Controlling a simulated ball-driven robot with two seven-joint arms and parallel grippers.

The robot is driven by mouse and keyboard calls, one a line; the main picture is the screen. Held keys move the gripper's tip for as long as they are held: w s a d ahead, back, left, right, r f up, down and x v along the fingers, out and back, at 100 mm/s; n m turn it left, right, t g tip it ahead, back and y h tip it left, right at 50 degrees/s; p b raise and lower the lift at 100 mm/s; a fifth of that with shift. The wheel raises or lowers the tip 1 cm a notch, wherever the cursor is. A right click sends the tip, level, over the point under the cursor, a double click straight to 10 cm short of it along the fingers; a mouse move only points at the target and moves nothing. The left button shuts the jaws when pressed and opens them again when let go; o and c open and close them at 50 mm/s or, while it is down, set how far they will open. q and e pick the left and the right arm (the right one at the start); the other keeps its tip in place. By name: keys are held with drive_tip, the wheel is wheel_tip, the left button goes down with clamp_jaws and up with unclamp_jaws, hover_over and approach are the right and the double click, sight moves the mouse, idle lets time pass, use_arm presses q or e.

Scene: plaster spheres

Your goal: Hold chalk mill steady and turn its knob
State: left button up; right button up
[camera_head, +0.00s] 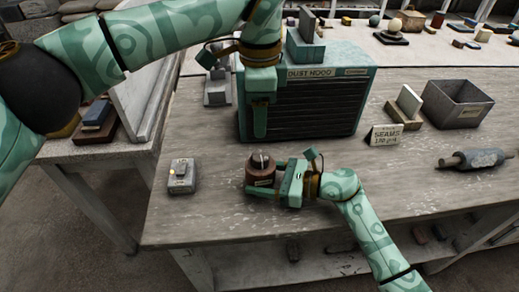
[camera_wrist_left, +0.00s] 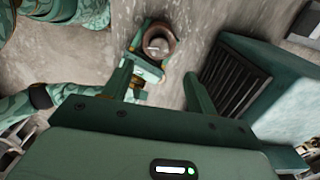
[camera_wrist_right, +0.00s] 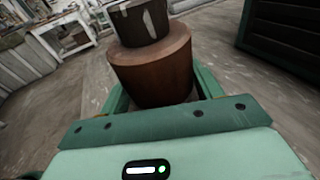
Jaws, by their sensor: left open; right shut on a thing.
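My right gripper (camera_head: 268,179) is shut on the mill's body from the right, with one finger on each side, as the right wrist view shows. My left gripper (camera_head: 260,122) hangs higher, in front of the dust hood, open and empty. In the left wrist view the mill (camera_wrist_left: 158,42) lies beyond the open fingertips (camera_wrist_left: 160,80), apart from them.
The green dust hood (camera_head: 340,60) with a dark grille stands just behind the mill. A sign card (camera_head: 385,135), a grey bin (camera_head: 456,103) and a grey roller (camera_head: 478,159) lie to the right.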

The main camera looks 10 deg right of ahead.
sight(260, 155)
use_arm(q)
wheel_tip(260, 155, down, 11)
drive_tip(key=shift+r, duration=0.1)
drive_tip(key=c, duration=1)
